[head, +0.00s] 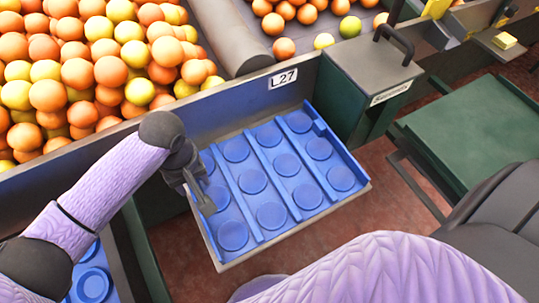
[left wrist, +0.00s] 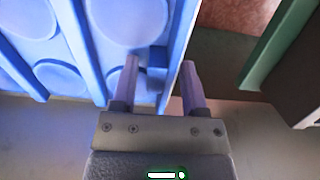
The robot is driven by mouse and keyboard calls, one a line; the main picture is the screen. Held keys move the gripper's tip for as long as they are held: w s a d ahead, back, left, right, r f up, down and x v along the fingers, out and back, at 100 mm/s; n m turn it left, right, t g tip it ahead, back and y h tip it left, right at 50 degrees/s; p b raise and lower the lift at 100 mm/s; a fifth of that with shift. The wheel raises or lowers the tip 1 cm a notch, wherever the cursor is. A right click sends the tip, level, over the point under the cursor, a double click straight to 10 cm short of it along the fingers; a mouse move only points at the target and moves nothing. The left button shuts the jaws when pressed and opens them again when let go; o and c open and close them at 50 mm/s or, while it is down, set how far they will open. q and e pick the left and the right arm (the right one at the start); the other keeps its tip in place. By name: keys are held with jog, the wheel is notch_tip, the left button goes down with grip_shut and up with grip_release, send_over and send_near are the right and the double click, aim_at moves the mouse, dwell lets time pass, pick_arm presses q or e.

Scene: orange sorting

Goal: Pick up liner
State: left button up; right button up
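The liner (head: 272,215) is a blue tray with rows of round cups split by straight ridges. It lies on a shelf in the middle of the head view, and its edge also shows in the left wrist view (left wrist: 100,60). My left gripper (head: 207,198) is at the liner's left edge. In the left wrist view the two fingers (left wrist: 160,85) are apart, one over the liner's blue edge and one just outside it. Whether they touch the edge cannot be told. My right gripper is not in view; only my right arm shows at the lower right.
Many oranges and yellow fruit (head: 95,70) fill the bin behind. A metal wall with an L27 label (head: 283,78) stands behind the liner. A dark green box (head: 365,75) is at its right, and a green platform (head: 475,135) beyond. More blue liners (head: 93,284) lie lower left.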

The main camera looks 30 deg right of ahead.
pick_arm(q)
grip_shut()
